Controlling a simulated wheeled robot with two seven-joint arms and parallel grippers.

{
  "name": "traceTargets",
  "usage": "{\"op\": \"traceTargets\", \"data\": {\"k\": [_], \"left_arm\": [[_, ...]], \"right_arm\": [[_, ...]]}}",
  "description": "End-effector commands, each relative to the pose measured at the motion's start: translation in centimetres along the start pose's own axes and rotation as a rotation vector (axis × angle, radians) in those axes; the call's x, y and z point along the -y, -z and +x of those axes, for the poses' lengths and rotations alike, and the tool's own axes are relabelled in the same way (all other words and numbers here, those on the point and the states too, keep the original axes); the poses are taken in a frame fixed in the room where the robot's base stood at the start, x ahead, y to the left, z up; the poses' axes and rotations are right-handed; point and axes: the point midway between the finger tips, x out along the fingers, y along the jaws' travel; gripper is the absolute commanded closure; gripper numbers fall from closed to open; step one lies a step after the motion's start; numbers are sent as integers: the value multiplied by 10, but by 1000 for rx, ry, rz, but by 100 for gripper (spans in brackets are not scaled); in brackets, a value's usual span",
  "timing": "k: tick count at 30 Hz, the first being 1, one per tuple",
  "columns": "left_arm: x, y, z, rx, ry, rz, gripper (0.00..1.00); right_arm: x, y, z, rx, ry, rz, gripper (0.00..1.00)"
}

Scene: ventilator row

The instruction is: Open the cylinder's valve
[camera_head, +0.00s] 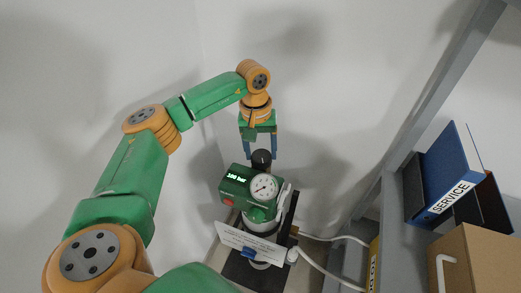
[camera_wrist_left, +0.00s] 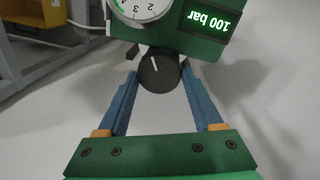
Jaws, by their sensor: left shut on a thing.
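The cylinder's green valve head (camera_head: 235,191) stands low in the middle of the head view, with a round dial gauge (camera_head: 264,187) and a lit display (camera_head: 236,177) that reads 100 bar. A black round knob (camera_head: 261,161) sits on its far side. The left wrist view shows the knob (camera_wrist_left: 158,76) with a white mark on its face and the display (camera_wrist_left: 212,20) upside down. My left gripper (camera_head: 260,156) reaches down from above, its blue fingers on either side of the knob, shut on it. My right gripper is not in view.
A white card (camera_head: 249,241) with a blue clip stands in front of the valve head. White hoses (camera_head: 325,240) run off to the right. A grey shelf (camera_head: 391,220) at right holds a blue SERVICE binder (camera_head: 447,170) and a cardboard box (camera_head: 485,262). White walls stand behind and left.

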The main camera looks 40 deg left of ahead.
Motion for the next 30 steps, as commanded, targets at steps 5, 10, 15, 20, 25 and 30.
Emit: {"op": "traceTargets", "data": {"k": [5,10,15,20,25,30], "left_arm": [[0,0,0,2,0,19,88],[0,0,0,3,1,22,88],[0,0,0,3,1,21,88],[0,0,0,3,1,21,3],[0,0,0,2,1,20,3],[0,1,-8,-1,-2,20,3]], "right_arm": [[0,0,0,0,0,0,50],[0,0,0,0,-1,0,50],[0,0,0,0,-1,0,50],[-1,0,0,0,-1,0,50],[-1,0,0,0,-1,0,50],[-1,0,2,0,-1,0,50]]}}
